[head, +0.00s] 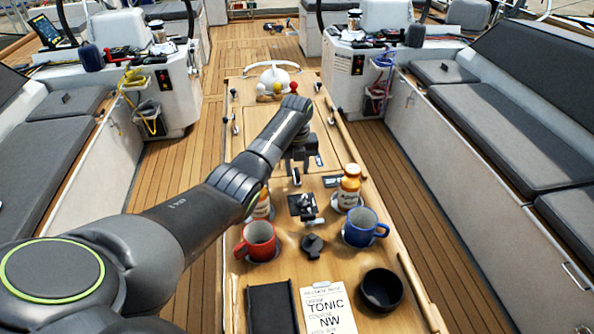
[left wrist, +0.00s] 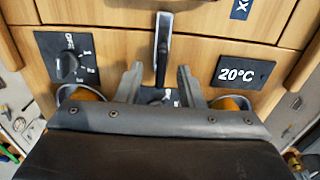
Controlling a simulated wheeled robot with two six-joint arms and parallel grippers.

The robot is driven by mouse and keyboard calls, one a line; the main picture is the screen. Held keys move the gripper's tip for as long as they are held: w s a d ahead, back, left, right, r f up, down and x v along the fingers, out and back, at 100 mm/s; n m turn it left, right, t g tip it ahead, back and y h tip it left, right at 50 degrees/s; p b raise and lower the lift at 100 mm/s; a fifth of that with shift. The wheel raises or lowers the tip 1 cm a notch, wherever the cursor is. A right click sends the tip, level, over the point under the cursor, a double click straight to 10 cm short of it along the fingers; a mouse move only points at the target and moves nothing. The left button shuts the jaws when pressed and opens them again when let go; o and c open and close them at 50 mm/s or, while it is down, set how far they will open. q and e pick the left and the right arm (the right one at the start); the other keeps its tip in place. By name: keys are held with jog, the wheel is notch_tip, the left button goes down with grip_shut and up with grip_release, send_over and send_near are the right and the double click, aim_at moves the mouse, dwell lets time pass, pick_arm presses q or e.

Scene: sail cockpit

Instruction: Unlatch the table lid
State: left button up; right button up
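The wooden table (head: 345,290) stands in the middle of the cockpit, with lid panel seams in its top. My left gripper (head: 305,172) is over the table's middle, beyond the mugs. In the left wrist view my left gripper (left wrist: 160,78) is open, with a grey finger on each side of a black and silver lever (left wrist: 163,45), likely the latch. Gaps show between lever and fingers; contact does not show. A small black plate with white marks lies under the lever's lower end, partly hidden by the gripper body. My right gripper is not in view.
A red mug (head: 259,240), blue mug (head: 364,227) and orange-white bottle (head: 349,187) stand close by on the table. A black bowl (head: 381,289) and note card (head: 328,307) lie nearer. A dial (left wrist: 68,62) and a 20°C display (left wrist: 245,73) flank the lever.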

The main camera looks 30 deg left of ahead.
pick_arm(q)
jog(key=shift+w+f, duration=0.1)
jog(key=shift+f, duration=1.15)
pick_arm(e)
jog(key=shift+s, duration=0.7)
pick_arm(q)
jog(key=shift+c, duration=0.2)
jog(key=c, duration=0.7)
grip_shut()
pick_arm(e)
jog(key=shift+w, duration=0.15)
